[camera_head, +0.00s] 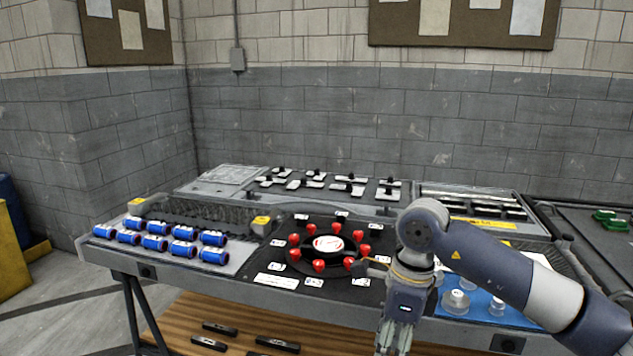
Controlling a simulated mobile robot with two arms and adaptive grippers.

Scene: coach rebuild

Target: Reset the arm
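My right arm (490,265) comes in from the right edge, bends over the front of the workbench and points down. Its gripper (393,345) hangs in front of the bench's front edge, and the bottom of the picture cuts off its fingertips. I cannot tell whether it is open or shut, and no held object shows. My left arm and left gripper are not in view.
The workbench (300,293) holds several blue cylinders (156,243) at left, a black round fixture with red knobs (319,265) in the middle, and a blue mat with clear pieces (457,302) behind my arm. Dark bars (219,328) lie on the wooden lower shelf.

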